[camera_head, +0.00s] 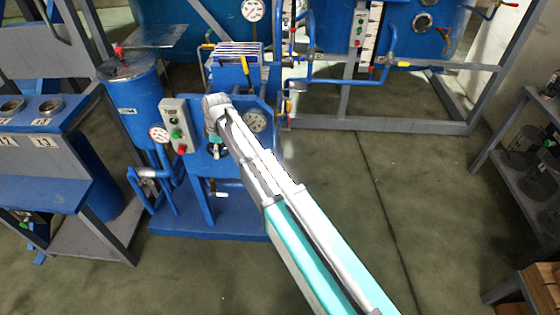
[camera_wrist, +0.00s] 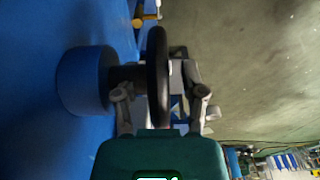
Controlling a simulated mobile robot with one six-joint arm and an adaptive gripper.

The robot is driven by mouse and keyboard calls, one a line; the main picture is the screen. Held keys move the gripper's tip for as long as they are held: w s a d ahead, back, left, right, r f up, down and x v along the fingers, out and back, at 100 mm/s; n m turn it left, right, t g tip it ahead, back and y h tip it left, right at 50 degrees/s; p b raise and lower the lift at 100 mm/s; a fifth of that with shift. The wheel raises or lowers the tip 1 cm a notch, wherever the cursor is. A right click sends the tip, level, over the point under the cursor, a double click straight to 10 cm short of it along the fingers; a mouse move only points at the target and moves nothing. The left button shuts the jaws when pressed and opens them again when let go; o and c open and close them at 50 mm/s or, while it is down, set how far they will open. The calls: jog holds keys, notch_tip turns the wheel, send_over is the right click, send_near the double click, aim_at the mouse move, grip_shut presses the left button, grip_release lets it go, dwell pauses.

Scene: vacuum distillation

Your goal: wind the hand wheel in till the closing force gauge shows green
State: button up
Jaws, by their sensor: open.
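The hand wheel (camera_wrist: 158,62) is a dark ring seen edge-on in the wrist view, on a dark shaft from a blue cylinder (camera_wrist: 84,80). My gripper (camera_wrist: 160,84) is open, with one finger on each side of the wheel's rim. I cannot tell whether either finger touches it. In the head view my arm covers most of the wheel, and my gripper (camera_head: 215,143) is small at the blue machine's front.
A control box (camera_head: 176,126) with green and red buttons and another gauge (camera_head: 158,134) stand just left of my wrist. A blue tank (camera_head: 134,95) is farther left. A shelf rack (camera_head: 520,150) stands at the right. The floor (camera_head: 400,190) between is clear.

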jog(key=shift+w+a+h, duration=0.1)
jog(key=shift+h, duration=0.6)
notch_tip(320, 180, up, 2)
jog(key=p, duration=0.2)
jog(key=shift+r+p, duration=0.25)
jog(key=shift+p, duration=0.05)
notch_tip(320, 180, up, 11)
jog(key=p, duration=1.1)
jog(key=shift+r, duration=0.2)
jog(key=s+d+f+m+b, duration=0.3)
jog(key=s+d+m, duration=0.1)
jog(key=d, duration=0.5)
jog(key=s+d+f+m+b, duration=0.3)
jog(key=s+d+f+m, duration=0.1)
jog(key=d, duration=0.5)
jog(key=s+d+f+m+b, duration=0.3)
jog(key=s+d+m+b, duration=0.1)
jog(key=d, duration=0.5)
jog(key=shift+s+d+f, duration=0.25)
jog(key=shift+s+d, duration=0.05)
